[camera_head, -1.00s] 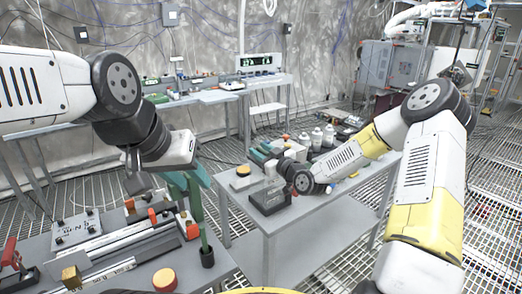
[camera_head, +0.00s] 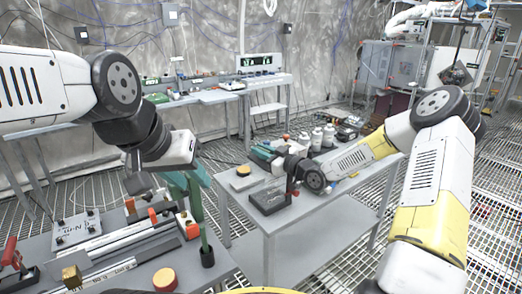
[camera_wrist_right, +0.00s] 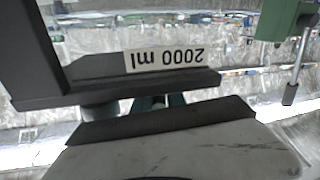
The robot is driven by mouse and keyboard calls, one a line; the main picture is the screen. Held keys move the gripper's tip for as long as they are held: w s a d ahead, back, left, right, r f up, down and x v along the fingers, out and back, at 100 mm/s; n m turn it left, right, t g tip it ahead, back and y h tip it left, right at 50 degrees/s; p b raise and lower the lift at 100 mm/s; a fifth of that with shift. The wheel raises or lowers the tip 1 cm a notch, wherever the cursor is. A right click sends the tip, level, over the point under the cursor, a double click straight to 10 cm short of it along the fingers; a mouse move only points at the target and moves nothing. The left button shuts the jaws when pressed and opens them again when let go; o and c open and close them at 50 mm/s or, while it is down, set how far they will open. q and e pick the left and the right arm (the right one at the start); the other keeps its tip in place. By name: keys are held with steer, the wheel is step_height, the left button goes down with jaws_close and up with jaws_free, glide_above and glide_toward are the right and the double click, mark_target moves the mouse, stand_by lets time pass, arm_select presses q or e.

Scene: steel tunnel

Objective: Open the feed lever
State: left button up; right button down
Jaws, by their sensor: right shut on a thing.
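I cannot pick out the feed lever for certain. A grey lever (camera_wrist_right: 291,85) hangs from a green fitting (camera_wrist_right: 279,20) at the upper right of the right wrist view. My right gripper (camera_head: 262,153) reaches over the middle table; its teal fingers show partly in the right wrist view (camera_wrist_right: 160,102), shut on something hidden. A dark piece with an upside-down "2000 ml" label (camera_wrist_right: 165,60) lies just before them.
The middle table (camera_head: 330,225) has free room at its front. White bottles (camera_head: 316,138) and a yellow-topped button (camera_head: 243,171) stand on it. The floor is grating.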

steer(key=shift+w+d+r+n+g+y, duration=0.15)
steer(key=shift+n+g+y, duration=0.25)
steer(key=c, duration=1.4)
jaws_free()
steer(key=shift+c, duration=0.2)
